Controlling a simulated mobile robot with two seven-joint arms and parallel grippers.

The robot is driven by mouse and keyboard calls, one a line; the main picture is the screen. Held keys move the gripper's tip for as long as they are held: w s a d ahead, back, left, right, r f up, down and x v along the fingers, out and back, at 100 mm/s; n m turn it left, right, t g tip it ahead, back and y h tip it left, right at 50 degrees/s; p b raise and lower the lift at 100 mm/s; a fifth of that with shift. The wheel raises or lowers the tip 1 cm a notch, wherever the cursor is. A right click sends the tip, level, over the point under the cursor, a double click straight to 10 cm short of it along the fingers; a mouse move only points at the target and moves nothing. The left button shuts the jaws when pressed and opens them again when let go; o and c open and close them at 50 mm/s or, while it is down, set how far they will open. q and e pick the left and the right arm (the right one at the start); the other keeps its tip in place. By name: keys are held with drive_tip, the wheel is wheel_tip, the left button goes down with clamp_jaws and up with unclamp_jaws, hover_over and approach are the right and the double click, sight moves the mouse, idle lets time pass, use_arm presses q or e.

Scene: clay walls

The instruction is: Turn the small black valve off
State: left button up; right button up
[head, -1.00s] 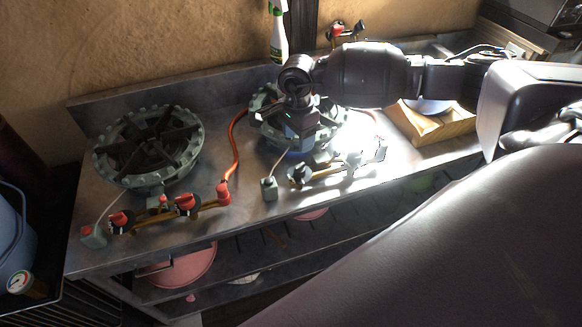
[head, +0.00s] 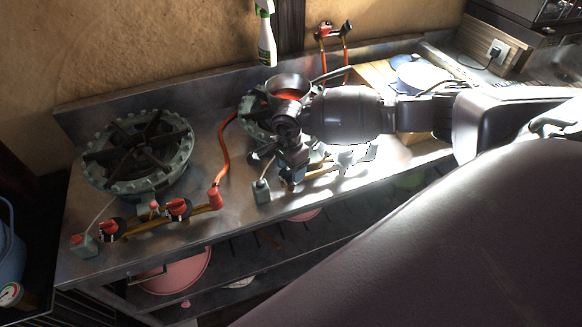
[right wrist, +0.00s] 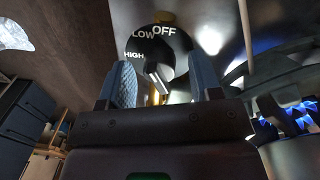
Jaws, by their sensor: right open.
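The small black valve shows in the right wrist view as a black dial (right wrist: 128,58) marked OFF, LOW and HIGH, with a pale lever in front of it. In the head view my right gripper hides most of the valve at the front of the right burner (head: 252,112). My right gripper (head: 291,175) points down there. In the right wrist view its two blue-padded fingers (right wrist: 165,80) are open, with the lever between them in the picture. I cannot tell whether they touch it. My left gripper is not in view.
A pot with red contents (head: 288,84) stands on the right burner, close behind my right arm. The left burner (head: 138,150) has red knobs (head: 178,208) on its brass pipe. An orange hose (head: 223,150) crosses the steel counter (head: 190,240). A spray bottle (head: 266,40) is behind.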

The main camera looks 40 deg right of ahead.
drive_tip(key=shift+c, duration=1)
drive_tip(key=c, duration=0.7)
drive_tip(key=shift+c, duration=0.2)
drive_tip(key=shift+m, duration=0.3)
drive_tip(key=m, duration=0.3)
drive_tip(key=shift+m+p, duration=0.4)
drive_tip(key=shift+m, duration=0.5)
